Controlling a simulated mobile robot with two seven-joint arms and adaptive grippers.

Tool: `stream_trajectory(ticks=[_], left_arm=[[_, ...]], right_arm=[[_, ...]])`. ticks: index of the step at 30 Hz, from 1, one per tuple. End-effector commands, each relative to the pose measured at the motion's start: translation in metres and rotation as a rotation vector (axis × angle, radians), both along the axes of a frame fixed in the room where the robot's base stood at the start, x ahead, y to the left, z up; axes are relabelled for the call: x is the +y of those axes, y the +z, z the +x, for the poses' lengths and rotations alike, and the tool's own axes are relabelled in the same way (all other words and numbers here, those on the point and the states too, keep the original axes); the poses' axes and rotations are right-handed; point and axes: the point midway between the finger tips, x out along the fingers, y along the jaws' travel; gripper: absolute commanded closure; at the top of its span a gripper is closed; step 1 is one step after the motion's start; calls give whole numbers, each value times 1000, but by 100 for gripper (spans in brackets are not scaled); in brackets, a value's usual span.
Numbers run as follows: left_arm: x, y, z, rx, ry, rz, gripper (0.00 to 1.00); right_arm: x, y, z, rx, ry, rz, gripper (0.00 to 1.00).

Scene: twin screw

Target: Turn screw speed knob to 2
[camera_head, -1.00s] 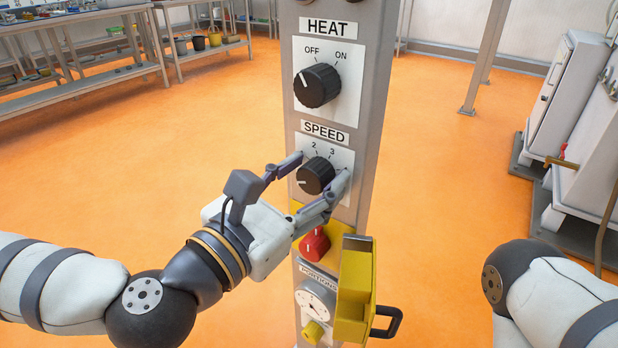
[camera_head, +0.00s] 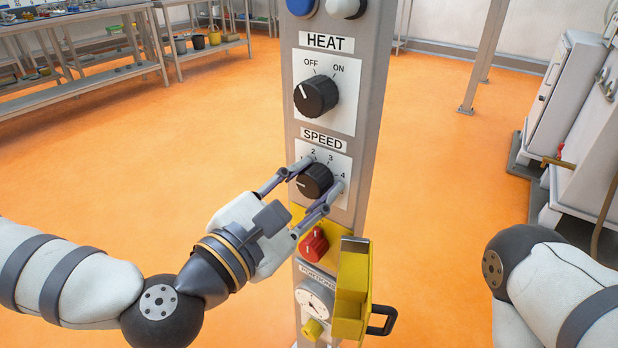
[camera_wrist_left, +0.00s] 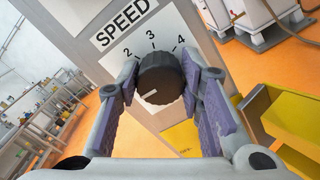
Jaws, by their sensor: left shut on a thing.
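The speed knob (camera_head: 316,181) is black and round, on a white plate under the SPEED label on the grey column. It also shows in the left wrist view (camera_wrist_left: 161,78). Its white mark points left in the head view, away from the 2, 3 and 4. My left gripper (camera_head: 318,175) is shut on the knob, one finger on each side; its fingers also show in the left wrist view (camera_wrist_left: 162,82). The left finger covers part of the dial by the 2. My right gripper is out of view; only part of that arm shows.
The HEAT knob (camera_head: 316,96) sits above on the same column. A red knob (camera_head: 313,243) and a yellow box-like part (camera_head: 352,290) with a black handle are just below my gripper. Shelves stand at the back left, white machines at the right. Orange floor between is clear.

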Motion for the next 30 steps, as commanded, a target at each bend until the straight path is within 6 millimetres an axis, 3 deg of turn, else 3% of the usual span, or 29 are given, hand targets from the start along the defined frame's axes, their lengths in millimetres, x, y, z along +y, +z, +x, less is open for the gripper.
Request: stream_trajectory(ticks=[30], left_arm=[[-1, 1, -1, -548, 3, 749, 94]], right_arm=[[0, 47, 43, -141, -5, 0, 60]])
